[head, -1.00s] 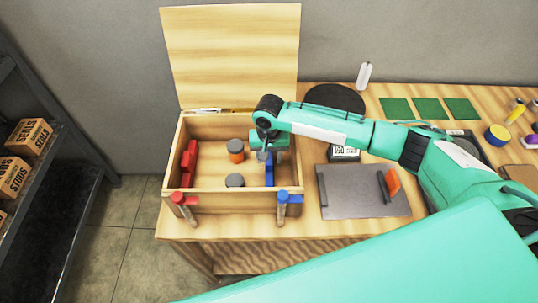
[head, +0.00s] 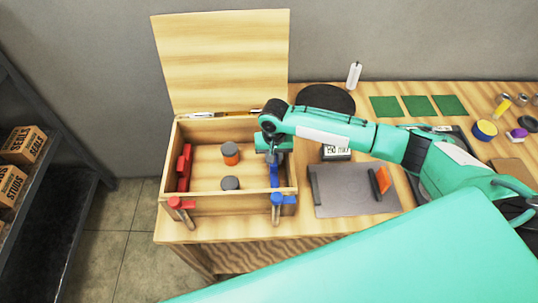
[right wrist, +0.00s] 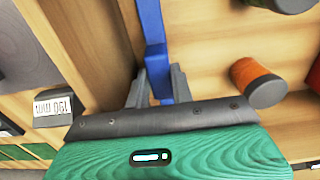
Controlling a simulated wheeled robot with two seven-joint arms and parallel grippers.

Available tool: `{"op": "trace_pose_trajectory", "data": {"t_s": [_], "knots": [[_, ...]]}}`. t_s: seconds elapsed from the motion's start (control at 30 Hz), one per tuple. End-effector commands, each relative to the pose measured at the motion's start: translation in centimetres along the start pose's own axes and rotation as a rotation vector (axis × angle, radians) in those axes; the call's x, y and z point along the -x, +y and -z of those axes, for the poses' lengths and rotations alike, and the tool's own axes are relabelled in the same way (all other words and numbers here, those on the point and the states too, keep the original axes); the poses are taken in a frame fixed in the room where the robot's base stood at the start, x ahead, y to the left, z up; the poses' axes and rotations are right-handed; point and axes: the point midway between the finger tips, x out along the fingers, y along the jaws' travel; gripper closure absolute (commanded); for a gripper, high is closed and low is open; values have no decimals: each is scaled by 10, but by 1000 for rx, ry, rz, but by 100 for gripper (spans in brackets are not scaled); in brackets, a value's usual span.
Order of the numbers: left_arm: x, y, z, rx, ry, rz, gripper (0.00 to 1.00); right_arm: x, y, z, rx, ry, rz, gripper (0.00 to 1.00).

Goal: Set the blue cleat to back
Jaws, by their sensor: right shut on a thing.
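The blue cleat (head: 274,176) is inside the open wooden box, close to its right wall. Its upper end is partly hidden by my gripper in the head view. It also shows in the right wrist view as a long blue bar (right wrist: 153,35). My right gripper (right wrist: 155,85) is shut on the blue cleat, with one grey finger on each side. In the head view my right gripper (head: 272,150) reaches down into the box's back right part. My left gripper is not in view.
The wooden box (head: 235,204) has its lid (head: 220,60) raised. A red cleat (head: 184,167) is at its left wall. An orange jar (head: 231,154) and a grey-topped jar (head: 230,184) stand inside. A red clamp (head: 178,203) and blue clamp (head: 278,199) sit at the front.

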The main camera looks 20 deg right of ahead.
Motion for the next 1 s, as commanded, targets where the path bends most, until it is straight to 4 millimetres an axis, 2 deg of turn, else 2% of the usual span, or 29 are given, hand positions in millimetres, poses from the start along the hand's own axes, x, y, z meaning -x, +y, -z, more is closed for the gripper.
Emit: {"op": "trace_pose_trajectory", "data": {"t_s": [0.1, 0.13, 0.23, 0.53, 0.67, 0.77, 1.0], "knots": [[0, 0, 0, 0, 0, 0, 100, 0, -1, 0, 0, -1, 1, 100], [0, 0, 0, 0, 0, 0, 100, 0, -1, 0, 0, -1, 1, 75], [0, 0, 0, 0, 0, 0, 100, 0, -1, 0, 0, -1, 1, 55], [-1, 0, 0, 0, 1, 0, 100, 1, -1, 0, 0, 0, 2, 55], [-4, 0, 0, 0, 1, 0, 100, 10, -2, 0, 1, 2, 3, 55], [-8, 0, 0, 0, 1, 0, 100, 27, -1, 1, 2, 3, 4, 55], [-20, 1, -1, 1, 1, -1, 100, 82, -1, 1, 2, 5, 4, 55]]}}
